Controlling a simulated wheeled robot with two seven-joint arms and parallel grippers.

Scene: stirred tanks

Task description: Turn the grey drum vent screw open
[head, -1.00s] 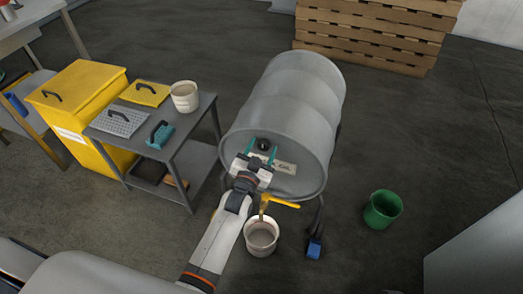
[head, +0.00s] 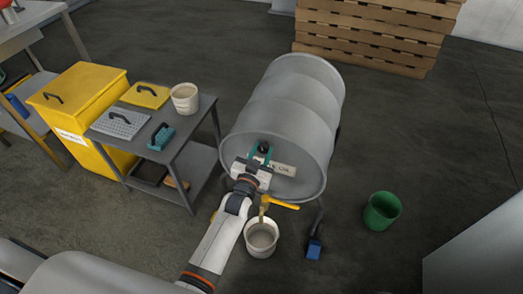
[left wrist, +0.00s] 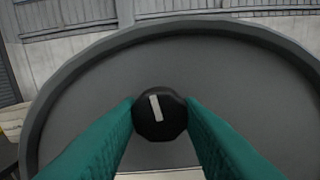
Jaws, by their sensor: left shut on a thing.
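The grey drum (head: 285,110) lies on its side on a stand, its flat end towards me. The vent screw (head: 264,147) is a black knob high on that end; in the left wrist view the black knob (left wrist: 160,114) shows a pale mark tilted slightly left of upright. My left gripper (head: 261,153) has its teal fingers on both sides of the knob, shut on it. In the left wrist view the fingertips (left wrist: 161,112) touch the knob's left and right sides. A yellow tap handle (head: 284,206) sits low on the drum end. My right gripper is not in view.
A white bucket (head: 262,238) stands under the brass tap. A grey cart (head: 180,150) with a beige tub (head: 185,98) and a yellow bin (head: 78,105) are at the left. A green bucket (head: 382,211) stands on the floor at the right. Wooden pallets (head: 375,30) are behind.

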